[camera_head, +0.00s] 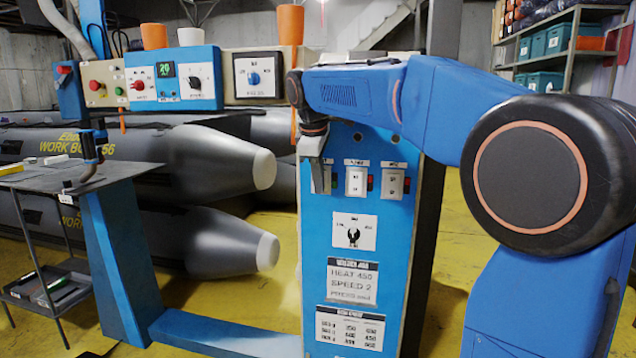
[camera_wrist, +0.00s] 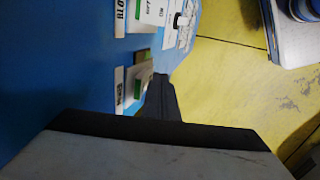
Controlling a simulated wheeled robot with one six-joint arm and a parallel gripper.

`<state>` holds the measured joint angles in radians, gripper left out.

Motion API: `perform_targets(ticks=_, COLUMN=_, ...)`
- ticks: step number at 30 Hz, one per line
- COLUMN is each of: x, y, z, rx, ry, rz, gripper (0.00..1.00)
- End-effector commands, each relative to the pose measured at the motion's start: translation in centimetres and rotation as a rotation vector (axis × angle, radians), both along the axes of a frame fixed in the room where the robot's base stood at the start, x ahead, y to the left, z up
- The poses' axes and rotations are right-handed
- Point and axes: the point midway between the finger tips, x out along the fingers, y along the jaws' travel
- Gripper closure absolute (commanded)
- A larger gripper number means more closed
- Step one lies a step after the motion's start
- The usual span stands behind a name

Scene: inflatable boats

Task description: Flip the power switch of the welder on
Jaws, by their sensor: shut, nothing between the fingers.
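The welder's blue panel (camera_head: 316,250) stands upright in front of me.
Below the switches are a rotary knob (camera_head: 353,232) and printed signs (camera_head: 352,282). A control box (camera_head: 180,80) and another dial plate (camera_head: 257,76) sit at the upper left. Grey inflatable boats (camera_head: 200,160) lie behind. A dark workbench (camera_head: 110,178) stands at left.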

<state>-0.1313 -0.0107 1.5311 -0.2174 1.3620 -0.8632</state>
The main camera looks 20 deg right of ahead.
Motion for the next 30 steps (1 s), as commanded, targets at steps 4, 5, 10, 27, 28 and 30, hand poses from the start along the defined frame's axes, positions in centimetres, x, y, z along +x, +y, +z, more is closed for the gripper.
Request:
perform_targets(ticks=4, x=0.0, y=0.0, z=-0.1, rx=0.000, ry=0.001, rz=0.000, gripper=1.00)
perform_targets(ticks=5, x=0.1, y=0.0, z=-0.1, rx=0.000, ry=0.001, rz=0.000, gripper=1.00)
perform_targets(ticks=10, x=0.1, y=0.0, z=0.3, rx=0.000, ry=0.000, rz=0.000, gripper=1.00)
perform_targets(ticks=27, x=0.1, y=-0.1, z=1.7, rx=-0.001, ry=-0.002, rz=-0.001, gripper=1.00)
perform_targets(ticks=28, x=0.1, y=-0.1, z=1.7, rx=-0.001, ry=-0.003, rz=-0.001, gripper=1.00)
perform_targets(ticks=30, x=0.1, y=0.0, z=1.7, rx=-0.001, ry=-0.003, rz=-0.001, gripper=1.00)
